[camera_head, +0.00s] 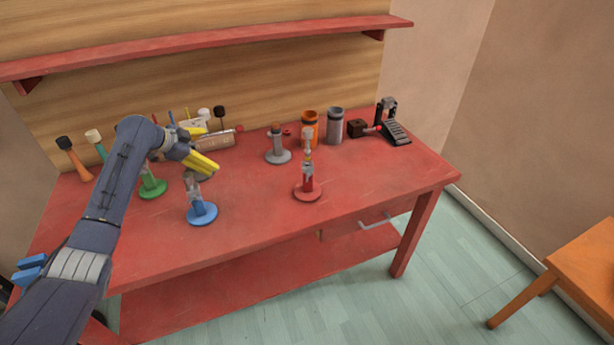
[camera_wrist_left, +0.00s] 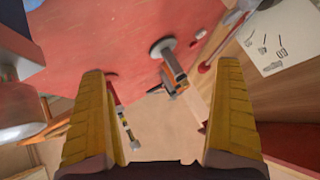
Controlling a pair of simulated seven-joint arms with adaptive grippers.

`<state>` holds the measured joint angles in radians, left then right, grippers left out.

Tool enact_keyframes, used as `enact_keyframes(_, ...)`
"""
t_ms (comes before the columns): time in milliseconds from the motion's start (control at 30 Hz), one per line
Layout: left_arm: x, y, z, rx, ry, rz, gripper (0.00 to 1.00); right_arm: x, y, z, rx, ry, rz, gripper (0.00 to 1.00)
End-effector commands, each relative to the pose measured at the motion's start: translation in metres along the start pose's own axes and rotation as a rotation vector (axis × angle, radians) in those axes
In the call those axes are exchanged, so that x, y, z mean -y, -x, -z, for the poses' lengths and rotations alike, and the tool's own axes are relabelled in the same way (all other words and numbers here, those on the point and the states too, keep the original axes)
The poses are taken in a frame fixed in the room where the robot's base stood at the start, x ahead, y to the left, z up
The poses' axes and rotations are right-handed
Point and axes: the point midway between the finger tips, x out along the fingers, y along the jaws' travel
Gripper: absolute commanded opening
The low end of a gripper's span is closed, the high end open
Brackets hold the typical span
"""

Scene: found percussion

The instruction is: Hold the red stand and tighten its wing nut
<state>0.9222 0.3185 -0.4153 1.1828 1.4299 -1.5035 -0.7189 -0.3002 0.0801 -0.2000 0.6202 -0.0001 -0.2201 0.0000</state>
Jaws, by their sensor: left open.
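The red stand (camera_head: 308,186) is upright on the red table, right of centre in the head view. My left gripper (camera_head: 212,149) has yellow fingers spread apart and empty, above the table and left of the red stand. Its fingers also show apart in the left wrist view (camera_wrist_left: 160,72). I cannot tell whether the red stand is in that view.
A blue stand (camera_head: 202,214) and a green stand (camera_head: 153,188) are near my left arm. A grey stand (camera_head: 278,156), orange cup (camera_head: 309,130), grey cup (camera_head: 335,126) and black pedal (camera_head: 396,134) are behind the red stand. The table's front right is clear.

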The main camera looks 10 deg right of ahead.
Motion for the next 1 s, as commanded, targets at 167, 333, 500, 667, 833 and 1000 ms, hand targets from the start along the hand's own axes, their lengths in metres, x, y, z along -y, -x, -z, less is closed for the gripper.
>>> enact_keyframes(167, -0.033, -0.035, 0.049, -0.118, 0.051, -0.036, 1.00, 0.000, 0.000, 0.000, 0.000, 0.000, 0.000, 0.49)
enact_keyframes(333, -0.068, -0.064, 0.090, -0.220, 0.116, -0.079, 1.00, 0.000, 0.000, 0.000, 0.000, 0.000, 0.000, 0.49)
enact_keyframes(500, -0.110, -0.093, 0.113, -0.282, 0.197, -0.147, 1.00, 0.000, 0.000, 0.000, 0.000, 0.000, 0.000, 0.49)
enact_keyframes(667, -0.145, -0.114, 0.127, -0.316, 0.265, -0.205, 1.00, 0.000, 0.000, 0.000, 0.000, 0.000, 0.000, 0.49)
enact_keyframes(833, -0.170, -0.128, 0.136, -0.336, 0.312, -0.247, 1.00, 0.000, 0.000, 0.000, 0.000, 0.000, 0.000, 0.49)
enact_keyframes(1000, -0.181, -0.135, 0.141, -0.345, 0.336, -0.266, 1.00, 0.000, 0.000, 0.000, 0.000, 0.000, 0.000, 0.49)
